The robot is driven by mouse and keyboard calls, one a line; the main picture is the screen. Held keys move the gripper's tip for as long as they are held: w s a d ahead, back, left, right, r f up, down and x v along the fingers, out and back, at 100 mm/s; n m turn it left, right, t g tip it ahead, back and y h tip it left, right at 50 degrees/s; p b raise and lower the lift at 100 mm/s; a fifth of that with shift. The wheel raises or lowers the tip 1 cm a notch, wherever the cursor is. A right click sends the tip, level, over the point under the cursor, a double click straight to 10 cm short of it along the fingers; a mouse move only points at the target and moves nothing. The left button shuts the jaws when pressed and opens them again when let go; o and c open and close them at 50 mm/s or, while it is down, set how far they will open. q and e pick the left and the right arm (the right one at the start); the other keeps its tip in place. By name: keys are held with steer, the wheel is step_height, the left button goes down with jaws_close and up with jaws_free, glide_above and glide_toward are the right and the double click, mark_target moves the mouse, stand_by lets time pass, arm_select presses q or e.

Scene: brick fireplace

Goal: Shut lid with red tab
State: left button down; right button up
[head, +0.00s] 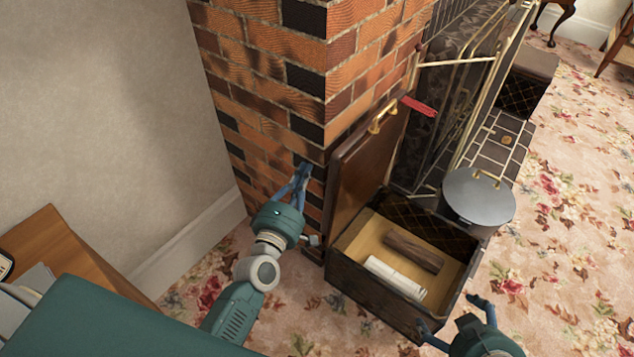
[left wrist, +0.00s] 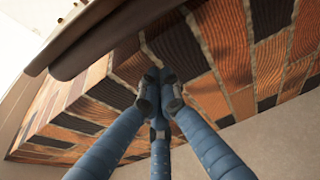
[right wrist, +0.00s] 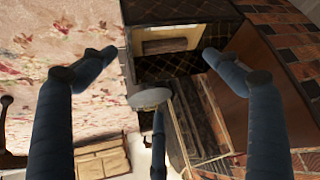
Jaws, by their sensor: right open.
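The lid (head: 362,175) is a dark brown wooden panel standing upright, open, at the back left edge of the box (head: 362,293). It has a brass handle (head: 382,115) and a red tab (head: 419,106) near its top right. The box holds a dark log (head: 413,251) and a pale roll (head: 394,278). My left gripper (head: 302,172) is left of the lid against the brick corner, fingers together; nothing shows between them in the left wrist view (left wrist: 160,85). My right gripper (head: 452,314) is open and empty at the box's front right corner; it also shows in the right wrist view (right wrist: 157,58).
A grey round bucket lid (head: 478,203) with a brass handle sits right of the box. Behind it are the fireplace screen and tiled hearth (head: 500,140). A brick column (head: 275,75) stands left of the lid. Floral carpet (head: 560,240) is clear at right.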

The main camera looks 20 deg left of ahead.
arm_select(q)
steer(key=shift+s+d+f, duration=0.1)
steer(key=shift+s+d, duration=0.15)
steer(key=shift+d, duration=0.7)
steer(key=shift+s+d+f, duration=0.1)
steer(key=shift+s+d, duration=0.1)
steer(key=shift+d, duration=0.7)
arm_select(e)
steer(key=shift+w+a+r+t, duration=0.3)
steer(key=shift+w+r, duration=0.1)
steer(key=shift+w, duration=0.3)
steer(key=shift+w+a+r+t, duration=0.15)
steer(key=shift+w+r+t, duration=0.2)
steer(key=shift+w, duration=0.35)
arm_select(q)
steer(key=shift+d, duration=0.1)
